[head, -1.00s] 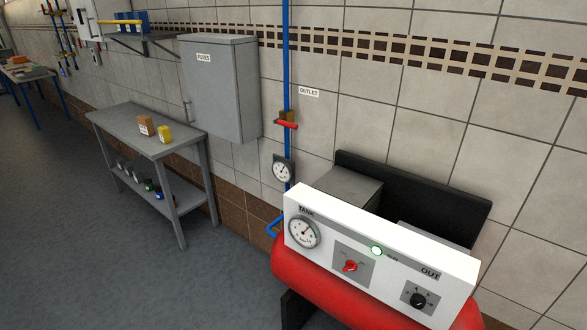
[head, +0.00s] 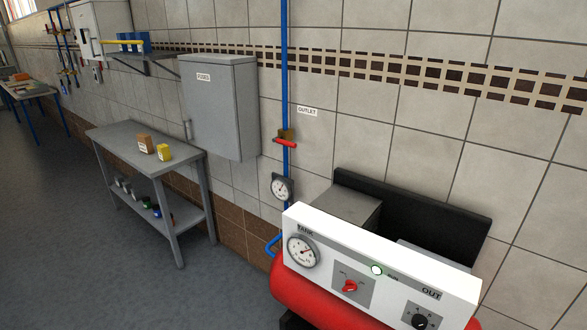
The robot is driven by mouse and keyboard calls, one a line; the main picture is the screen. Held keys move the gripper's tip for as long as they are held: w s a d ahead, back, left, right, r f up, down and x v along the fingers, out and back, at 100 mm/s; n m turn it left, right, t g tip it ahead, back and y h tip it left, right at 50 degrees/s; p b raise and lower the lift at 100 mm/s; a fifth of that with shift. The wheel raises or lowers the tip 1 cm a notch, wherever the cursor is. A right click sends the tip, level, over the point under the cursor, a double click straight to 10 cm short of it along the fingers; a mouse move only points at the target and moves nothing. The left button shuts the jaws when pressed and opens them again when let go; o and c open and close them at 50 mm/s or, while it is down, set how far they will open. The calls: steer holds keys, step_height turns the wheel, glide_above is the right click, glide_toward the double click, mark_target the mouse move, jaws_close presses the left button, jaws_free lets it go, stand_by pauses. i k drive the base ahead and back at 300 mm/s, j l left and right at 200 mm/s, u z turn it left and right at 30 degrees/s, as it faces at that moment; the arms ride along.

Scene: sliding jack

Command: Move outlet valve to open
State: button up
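The outlet valve (head: 286,143) is a red lever handle with a brass body on the blue vertical pipe (head: 285,60). Its red handle lies roughly crosswise to the pipe. A wall label (head: 307,111) reading OUTLET is at its upper right. A round gauge (head: 282,187) sits on the same pipe below the valve. My gripper is not in view, and nothing touches the valve.
A red compressor with a white panel (head: 400,271) stands at the lower right, carrying a tank gauge (head: 303,251), a red switch (head: 349,286) and a black knob (head: 420,322). A grey fuse cabinet (head: 220,105) hangs left of the pipe. A grey table (head: 115,135) stands left; the floor (head: 60,240) before it is clear.

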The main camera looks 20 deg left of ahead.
mark_target(279, 139)
steer(key=i+j+u, duration=0.2)
steer(key=i+j, duration=0.3)
steer(key=i+j+u, duration=0.15)
steer(key=i+j, duration=0.3)
steer(key=i, duration=0.15)
steer(key=i+j+u, duration=0.2)
steer(key=i+j, duration=0.15)
steer(key=i, duration=0.25)
